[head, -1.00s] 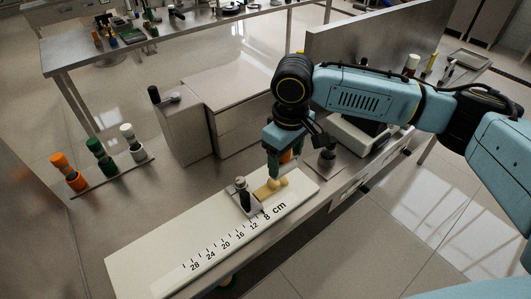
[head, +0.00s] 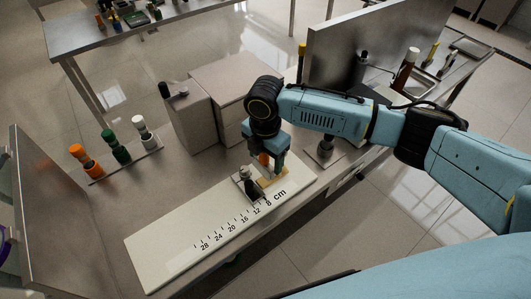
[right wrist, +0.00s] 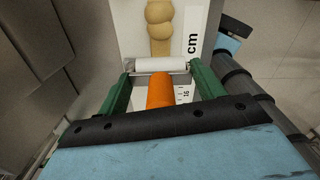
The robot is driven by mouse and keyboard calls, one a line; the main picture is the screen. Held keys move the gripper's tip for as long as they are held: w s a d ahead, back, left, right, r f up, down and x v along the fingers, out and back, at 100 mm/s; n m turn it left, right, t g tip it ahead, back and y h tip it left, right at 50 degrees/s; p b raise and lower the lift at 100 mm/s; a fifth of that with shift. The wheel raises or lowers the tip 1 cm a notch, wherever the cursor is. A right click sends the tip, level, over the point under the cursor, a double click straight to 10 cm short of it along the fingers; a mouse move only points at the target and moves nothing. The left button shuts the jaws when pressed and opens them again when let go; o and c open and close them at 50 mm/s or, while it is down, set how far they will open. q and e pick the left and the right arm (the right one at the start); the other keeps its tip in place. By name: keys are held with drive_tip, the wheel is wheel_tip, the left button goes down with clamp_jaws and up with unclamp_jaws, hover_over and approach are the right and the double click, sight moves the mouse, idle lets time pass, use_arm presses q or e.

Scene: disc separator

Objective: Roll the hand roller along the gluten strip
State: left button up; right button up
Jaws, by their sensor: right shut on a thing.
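The hand roller has an orange handle (right wrist: 160,90) and a white cylinder (right wrist: 160,65) in the right wrist view. My right gripper (right wrist: 162,84) is shut on it, with green fingers on either side of the handle. In the head view the gripper (head: 271,166) is low over the far right end of the white board (head: 150,262). The tan, lumpy gluten strip (right wrist: 158,25) lies on the board just beyond the cylinder. It is partly hidden by the gripper in the head view (head: 272,181). I cannot tell whether the cylinder touches the strip. My left gripper is not in view.
A ruler scale (head: 230,229) runs along the board. A rack of orange, green and white handles (head: 118,154) stands left. Grey boxes (head: 182,125) stand behind. The board's left part is clear.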

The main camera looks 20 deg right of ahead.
wheel_tip(320, 180, down, 4)
drive_tip(key=b, duration=0.5)
drive_tip(key=shift+f, duration=0.25)
drive_tip(key=d, duration=0.1)
drive_tip(key=w+d+p, duration=0.1)
drive_tip(key=d+r, duration=0.1)
drive_tip(key=d, duration=0.1)
drive_tip(key=shift+w+d+p, duration=0.1)
drive_tip(key=shift+w+p, duration=0.15)
drive_tip(key=shift+p, duration=0.15)
drive_tip(key=shift+w+d, duration=0.25)
drive_tip(key=shift+d, duration=0.45)
drive_tip(key=o, duration=1.2)
drive_tip(key=c, duration=0.9)
drive_tip(key=shift+p, duration=0.35)
